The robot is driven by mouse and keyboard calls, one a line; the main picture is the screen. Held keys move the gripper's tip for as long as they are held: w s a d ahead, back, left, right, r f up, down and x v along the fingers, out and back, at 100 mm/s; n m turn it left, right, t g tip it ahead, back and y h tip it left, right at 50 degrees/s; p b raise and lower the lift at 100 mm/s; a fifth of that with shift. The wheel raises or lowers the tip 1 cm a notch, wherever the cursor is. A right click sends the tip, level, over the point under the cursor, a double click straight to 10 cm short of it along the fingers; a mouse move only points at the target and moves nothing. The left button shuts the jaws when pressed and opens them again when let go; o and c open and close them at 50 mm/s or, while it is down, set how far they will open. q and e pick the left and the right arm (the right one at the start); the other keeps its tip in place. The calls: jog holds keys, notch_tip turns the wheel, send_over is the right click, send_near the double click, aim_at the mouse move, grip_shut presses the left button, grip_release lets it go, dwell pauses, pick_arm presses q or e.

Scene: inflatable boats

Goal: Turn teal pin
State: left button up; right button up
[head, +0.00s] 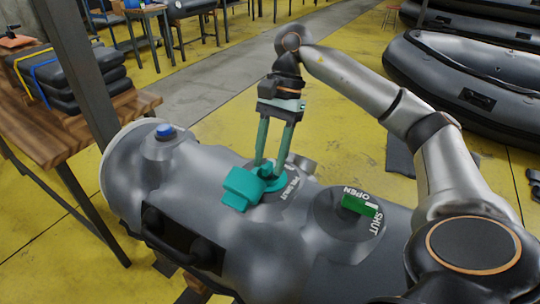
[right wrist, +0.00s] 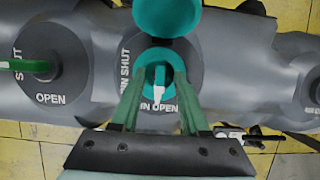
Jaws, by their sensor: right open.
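The teal pin (head: 274,183) sits in a round dark plate on top of the grey inflatable tube. In the right wrist view the teal pin (right wrist: 153,73) shows a white mark that points toward the "PIN OPEN" lettering; "PIN SHUT" is at the plate's left. A teal cap (head: 243,188) stands beside the pin and also shows in the right wrist view (right wrist: 167,14). My right gripper (head: 265,170) is open and points down, its green fingers on either side of the pin. Whether they touch it is unclear. My left gripper is out of view.
A green lever (head: 357,204) sits on another plate marked OPEN and SHUT, to the right. A blue knob (head: 164,131) is at the tube's left end. A wooden table (head: 50,135) with folded black bundles stands left. Black boats (head: 480,75) lie at the back right.

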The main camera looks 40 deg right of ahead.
grip_shut()
dwell(0.4)
